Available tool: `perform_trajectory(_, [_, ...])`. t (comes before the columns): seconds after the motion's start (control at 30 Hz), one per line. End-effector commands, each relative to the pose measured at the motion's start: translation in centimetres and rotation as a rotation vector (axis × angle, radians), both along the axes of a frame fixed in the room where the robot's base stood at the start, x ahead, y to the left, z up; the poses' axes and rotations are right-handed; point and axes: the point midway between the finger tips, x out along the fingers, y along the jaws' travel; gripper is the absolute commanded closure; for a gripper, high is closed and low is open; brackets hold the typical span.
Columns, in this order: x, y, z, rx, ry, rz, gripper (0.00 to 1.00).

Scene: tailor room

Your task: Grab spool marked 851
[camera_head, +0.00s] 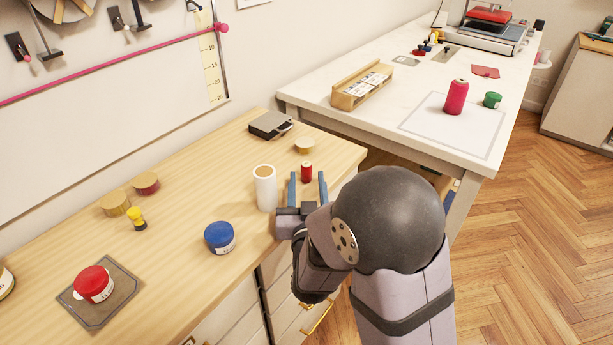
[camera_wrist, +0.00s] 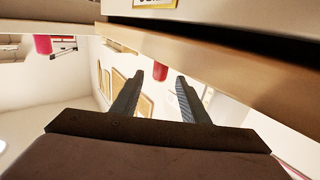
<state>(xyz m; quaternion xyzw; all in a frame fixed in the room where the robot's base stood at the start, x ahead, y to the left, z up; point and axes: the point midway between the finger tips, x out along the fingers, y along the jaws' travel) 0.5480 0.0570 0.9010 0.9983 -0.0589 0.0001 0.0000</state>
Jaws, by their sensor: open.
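I cannot read the number 851 on any spool. A small red spool (camera_head: 306,172) stands upright near the table's right edge. My gripper (camera_head: 307,182) is open, its two blue-grey fingers on either side of that spool in the head view; contact is not visible. In the wrist view a red piece (camera_wrist: 160,70), likely the same spool, shows between the fingertips, partly cut off by the table edge. A tall white spool (camera_head: 265,188) stands just left of my gripper. A blue spool (camera_head: 219,237) and a red spool (camera_head: 94,284) sit further left.
The red spool lies on a grey plate (camera_head: 118,312). A yellow spool (camera_head: 137,219) and several round wooden-topped pieces (camera_head: 114,205) are at the left. A dark box (camera_head: 270,124) is behind. A pink spool (camera_head: 456,97) and green spool (camera_head: 492,99) stand on the white table (camera_head: 420,75).

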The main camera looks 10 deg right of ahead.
Motion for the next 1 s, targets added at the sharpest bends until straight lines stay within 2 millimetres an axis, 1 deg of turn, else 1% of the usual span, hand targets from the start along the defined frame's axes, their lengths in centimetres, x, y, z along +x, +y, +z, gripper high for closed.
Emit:
perform_trajectory(0.27, [0.9, -0.1, 0.1, 0.0, 0.0, 0.0, 0.59])
perform_trajectory(0.5, [3.8, -0.5, 0.1, 0.0, 0.0, -0.001, 0.59])
perform_trajectory(0.63, [5.0, -0.6, 0.0, 0.0, 0.001, 0.0, 0.59])
perform_trajectory(0.73, [5.4, -0.6, 0.0, 0.0, 0.0, 0.001, 0.59])
perform_trajectory(0.93, [5.4, -0.6, 0.0, 0.0, 0.0, 0.001, 0.59])
perform_trajectory(0.97, [5.4, -0.6, 0.0, 0.0, 0.0, 0.001, 0.61])
perform_trajectory(1.0, [5.4, -0.6, 0.0, 0.0, 0.0, 0.001, 0.71])
